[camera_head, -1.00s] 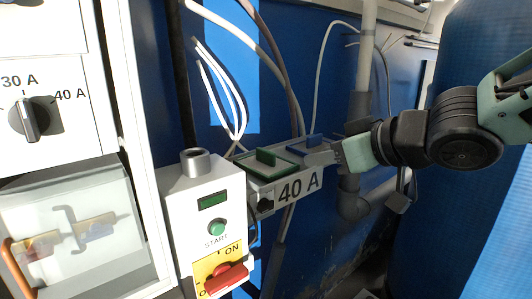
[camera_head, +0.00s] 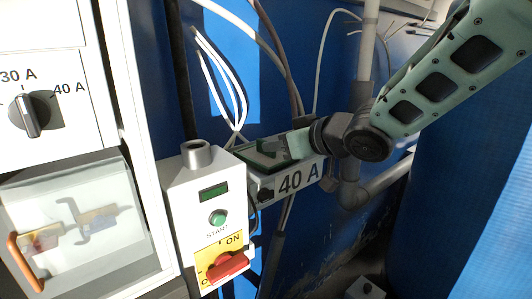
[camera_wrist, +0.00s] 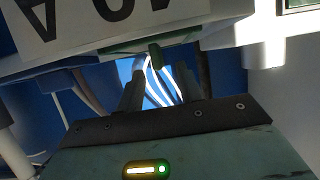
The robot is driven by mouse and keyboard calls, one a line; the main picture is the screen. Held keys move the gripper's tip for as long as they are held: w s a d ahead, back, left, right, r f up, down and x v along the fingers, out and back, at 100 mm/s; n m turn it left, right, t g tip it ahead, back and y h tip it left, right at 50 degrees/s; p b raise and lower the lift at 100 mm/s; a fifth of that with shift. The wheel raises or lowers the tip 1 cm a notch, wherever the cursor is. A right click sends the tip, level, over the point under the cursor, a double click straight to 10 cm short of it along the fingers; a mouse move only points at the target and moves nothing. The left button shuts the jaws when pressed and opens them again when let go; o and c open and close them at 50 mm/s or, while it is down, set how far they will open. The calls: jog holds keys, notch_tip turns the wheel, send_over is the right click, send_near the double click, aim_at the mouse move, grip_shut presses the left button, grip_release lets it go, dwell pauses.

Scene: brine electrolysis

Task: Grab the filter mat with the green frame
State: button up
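The filter mat with the green frame (camera_head: 266,166) lies on top of the grey box marked "40 A" (camera_head: 299,179). My gripper (camera_head: 266,152) reaches over it from the right and hides part of it in the head view. In the wrist view, the green frame (camera_wrist: 122,50) shows along the box edge, with its upright green grip piece (camera_wrist: 155,54) between the tips of my gripper's two dark fingers (camera_wrist: 157,75). The fingers stand apart with a gap around the grip piece. I cannot tell whether either finger touches it.
A white control box (camera_head: 207,215) with a green START button and a red switch (camera_head: 228,266) stands just left of the mat. A large cabinet (camera_head: 75,180) fills the left. White cables (camera_head: 225,85) and pipes (camera_head: 366,60) run behind the 40 A box.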

aim_at(266, 141)
jog(key=shift+r+p+x, duration=0.2)
jog(key=shift+p+x, duration=1.25)
jog(key=shift+x, duration=0.9)
jog(key=shift+w+a+f, duration=0.15)
jog(key=shift+w+f, duration=0.05)
jog(key=shift+w, duration=0.2)
grip_shut()
